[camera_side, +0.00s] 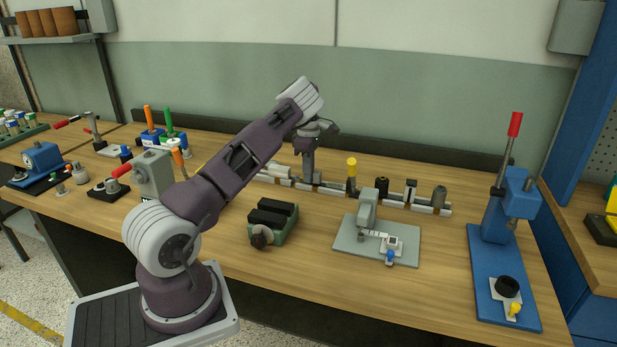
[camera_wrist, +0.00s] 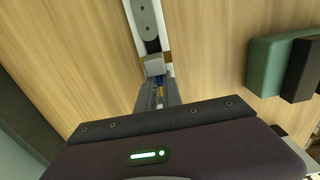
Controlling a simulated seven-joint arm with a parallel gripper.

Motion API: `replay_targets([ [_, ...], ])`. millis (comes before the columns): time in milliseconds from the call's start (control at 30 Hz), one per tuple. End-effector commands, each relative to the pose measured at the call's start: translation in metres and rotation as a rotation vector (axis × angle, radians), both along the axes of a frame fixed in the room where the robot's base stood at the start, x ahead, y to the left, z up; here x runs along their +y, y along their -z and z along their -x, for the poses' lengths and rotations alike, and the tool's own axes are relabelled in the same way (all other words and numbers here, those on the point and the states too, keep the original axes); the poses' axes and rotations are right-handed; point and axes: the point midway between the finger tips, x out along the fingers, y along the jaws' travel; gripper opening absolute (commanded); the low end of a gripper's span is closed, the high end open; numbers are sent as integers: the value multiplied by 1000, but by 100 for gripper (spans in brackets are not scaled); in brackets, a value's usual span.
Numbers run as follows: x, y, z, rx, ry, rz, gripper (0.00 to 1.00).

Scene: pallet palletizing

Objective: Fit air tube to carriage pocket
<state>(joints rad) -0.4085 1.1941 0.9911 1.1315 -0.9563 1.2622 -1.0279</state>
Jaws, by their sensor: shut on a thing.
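My gripper (camera_side: 307,182) points down at the row of pale carriages (camera_side: 333,189) along the middle of the bench. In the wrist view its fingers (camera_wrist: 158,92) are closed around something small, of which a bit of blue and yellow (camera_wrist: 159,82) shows. The fingers hide most of it, so I cannot tell its full shape or whether it is seated in a pocket. A light grey block (camera_wrist: 154,65) lies just beyond the fingertips, in line with the white and grey track (camera_wrist: 148,22). No separate air tube can be made out in the side view.
Right of my gripper, a yellow-topped post (camera_side: 351,172), a black cylinder (camera_side: 381,187) and a grey cylinder (camera_side: 439,197) stand along the row. In front are a green fixture with black blocks (camera_side: 272,222) and a grey press (camera_side: 369,217). A blue lever press (camera_side: 503,235) stands at right.

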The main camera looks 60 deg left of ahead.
Motion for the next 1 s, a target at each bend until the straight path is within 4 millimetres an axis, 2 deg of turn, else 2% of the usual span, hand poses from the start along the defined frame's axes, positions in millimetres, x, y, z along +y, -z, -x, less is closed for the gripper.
replay_targets([
  [633, 0, -43, 0, -2, 0, -1, 0],
  [867, 0, -46, 0, -1, -1, -1, 0],
  [900, 0, -46, 0, -1, -1, -1, 8],
  [933, 0, -46, 0, -1, -1, -1, 2],
  [1000, 0, -46, 0, -1, -1, -1, 0],
])
